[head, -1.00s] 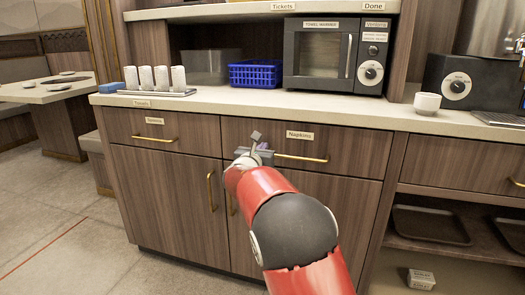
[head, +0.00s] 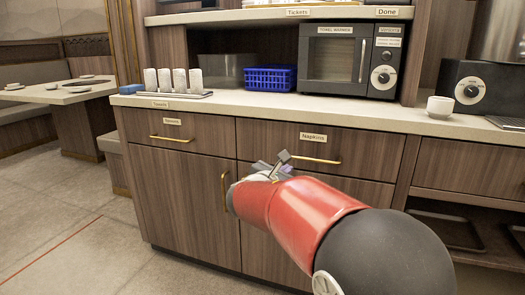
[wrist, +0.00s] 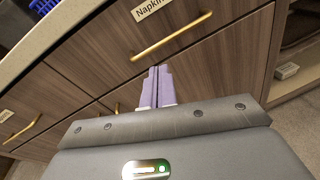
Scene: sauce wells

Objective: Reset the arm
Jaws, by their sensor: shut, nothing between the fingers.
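My gripper (wrist: 157,88) is shut and empty, its two pale purple fingers side by side in the wrist view. In the head view my gripper (head: 270,167) is small and partly hidden by my red arm. It is in front of the wooden cabinet, just below and left of the gold handle (head: 314,160) of the Napkins drawer. That drawer (head: 360,150) is closed. In the wrist view its handle (wrist: 172,37) lies beyond the fingertips; I cannot tell the exact gap.
The counter (head: 225,107) above holds rolled white towels (head: 180,80) on a tray, a blue basket (head: 270,78), a towel warmer (head: 349,62) and a white cup (head: 440,106). The closed Spoons drawer (head: 200,128) is to the left. Open floor (head: 60,220) lies at left.

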